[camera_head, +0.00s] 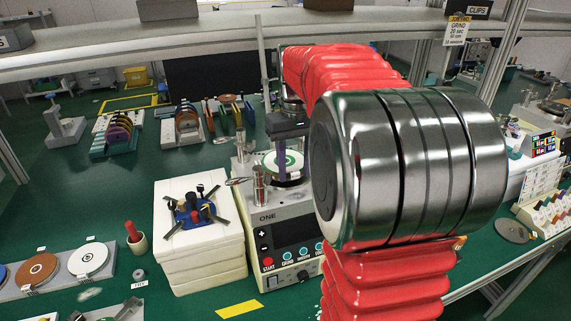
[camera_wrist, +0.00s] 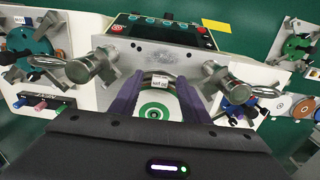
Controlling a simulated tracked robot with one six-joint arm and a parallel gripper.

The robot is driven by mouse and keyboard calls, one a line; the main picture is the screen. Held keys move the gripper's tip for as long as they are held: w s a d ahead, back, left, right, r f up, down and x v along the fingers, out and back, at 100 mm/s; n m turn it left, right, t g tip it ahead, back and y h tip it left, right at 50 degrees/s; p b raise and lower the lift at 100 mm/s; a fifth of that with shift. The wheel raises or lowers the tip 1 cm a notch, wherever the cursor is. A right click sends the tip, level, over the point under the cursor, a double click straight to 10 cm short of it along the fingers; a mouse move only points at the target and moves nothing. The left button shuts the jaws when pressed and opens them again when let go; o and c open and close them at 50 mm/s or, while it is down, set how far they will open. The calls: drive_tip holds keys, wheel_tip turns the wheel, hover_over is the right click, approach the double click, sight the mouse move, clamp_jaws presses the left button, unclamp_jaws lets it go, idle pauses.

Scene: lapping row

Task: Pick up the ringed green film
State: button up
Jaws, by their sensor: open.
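The ringed green film (camera_wrist: 150,116) shows in the wrist view as a pale disc with a green ring and green centre, lying on the round platen of the lapping machine (camera_wrist: 165,57). In the head view the film (camera_head: 270,162) is partly covered by my gripper. My gripper (camera_wrist: 156,84) is open, its purple fingers spread on either side above the film, with nothing held between them. In the head view my gripper (camera_head: 283,178) points down over the platen. The film's near edge is hidden by my gripper body in the wrist view. I cannot tell whether the fingertips touch anything.
Metal clamp posts (camera_wrist: 92,68) stand close on both sides of the platen. A white block stack (camera_head: 200,245) with a blue clamp fixture (camera_head: 195,208) stands left of the machine. An overhead shelf (camera_head: 200,41) spans the bench. Green bench shows at the left.

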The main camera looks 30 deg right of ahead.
drive_tip(key=shift+c, duration=0.7)
clamp_jaws()
drive_tip(key=shift+r, duration=0.1)
wheel_tip(320, 180, up, 10)
idle(0.5)
idle(0.4)
